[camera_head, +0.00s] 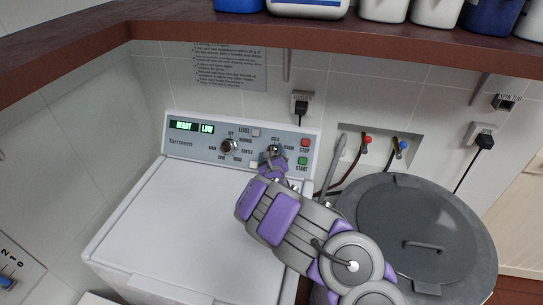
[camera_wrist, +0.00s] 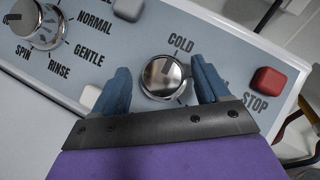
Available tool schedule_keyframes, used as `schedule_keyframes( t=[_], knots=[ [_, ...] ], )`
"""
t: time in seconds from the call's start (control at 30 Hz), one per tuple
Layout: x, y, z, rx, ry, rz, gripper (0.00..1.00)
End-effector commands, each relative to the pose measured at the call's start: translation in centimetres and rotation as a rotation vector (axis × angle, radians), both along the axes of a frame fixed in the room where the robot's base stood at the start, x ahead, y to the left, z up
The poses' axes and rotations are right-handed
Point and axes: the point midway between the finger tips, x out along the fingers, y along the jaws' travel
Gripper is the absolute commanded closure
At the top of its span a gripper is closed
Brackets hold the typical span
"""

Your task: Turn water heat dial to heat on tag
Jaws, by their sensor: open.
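The heat dial is a round chrome knob (camera_wrist: 163,77) on the washer's grey control panel, with the COLD label (camera_wrist: 181,44) just above it in the wrist view. My gripper (camera_wrist: 163,85) is open, with one blue finger on each side of the knob. I cannot tell whether the fingers touch it. The other heat labels are mostly hidden behind the right finger. In the head view my gripper (camera_head: 272,155) is at the right part of the panel and covers most of the dial.
The mode dial (camera_head: 229,146) is left of the heat dial. The red STOP button (camera_head: 305,143) and green START button (camera_head: 302,161) are to the right. The white washer lid (camera_head: 190,215) is clear. A grey lidded bin (camera_head: 420,215) stands at the right, below the taps.

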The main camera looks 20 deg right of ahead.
Motion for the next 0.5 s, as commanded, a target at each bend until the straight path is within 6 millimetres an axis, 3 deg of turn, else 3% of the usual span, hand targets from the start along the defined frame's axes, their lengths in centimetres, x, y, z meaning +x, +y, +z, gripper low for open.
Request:
schedule_keyframes(
  t=[0.27, 0.5],
  knots=[
    [-1.2, 0.4, 0.0, -0.001, 0.007, -0.001, 0.25],
    [-3.7, 1.2, 0.3, -0.002, 0.005, 0.001, 0.25]
  ],
)
